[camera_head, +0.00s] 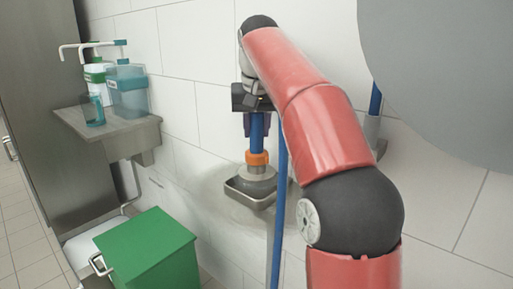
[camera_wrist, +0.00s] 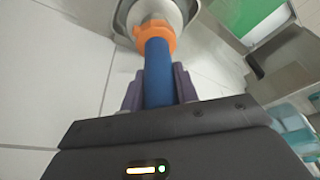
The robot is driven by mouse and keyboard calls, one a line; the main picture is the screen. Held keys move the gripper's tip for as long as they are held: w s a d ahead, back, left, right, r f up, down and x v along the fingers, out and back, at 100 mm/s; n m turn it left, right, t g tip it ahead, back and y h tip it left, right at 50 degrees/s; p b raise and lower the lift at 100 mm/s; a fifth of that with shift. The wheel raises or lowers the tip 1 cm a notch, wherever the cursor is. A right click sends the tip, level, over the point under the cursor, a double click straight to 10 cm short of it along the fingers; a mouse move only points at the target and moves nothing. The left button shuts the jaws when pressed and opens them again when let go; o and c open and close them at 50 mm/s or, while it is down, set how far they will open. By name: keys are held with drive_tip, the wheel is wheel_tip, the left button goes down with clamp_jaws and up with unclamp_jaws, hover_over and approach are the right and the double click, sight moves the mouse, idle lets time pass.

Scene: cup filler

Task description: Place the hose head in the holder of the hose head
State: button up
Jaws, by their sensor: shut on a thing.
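The hose head is a pale cone with an orange collar (camera_head: 257,158) on a blue hose; its collar also shows in the wrist view (camera_wrist: 155,36). My gripper (camera_head: 257,125) is shut on the blue part just above the collar, its two purple fingers on either side in the wrist view (camera_wrist: 158,88). The hose head points down. The holder is a grey metal tray-like cup (camera_head: 249,197) on the wall; its rim also shows in the wrist view (camera_wrist: 122,20). The cone's lower end is at the holder's opening; I cannot tell whether it rests on the bottom.
A blue hose (camera_head: 278,215) hangs just right of the holder. A green box (camera_head: 150,250) stands below left. A metal shelf (camera_head: 108,130) with bottles (camera_head: 130,92) is on the left wall. A large grey round surface (camera_head: 450,70) fills the upper right.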

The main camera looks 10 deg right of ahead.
sight(257, 141)
drive_tip(key=shift+f, duration=1.6)
drive_tip(key=shift+f+b, duration=0.2)
drive_tip(key=shift+b, duration=0.1)
drive_tip(key=o, duration=1)
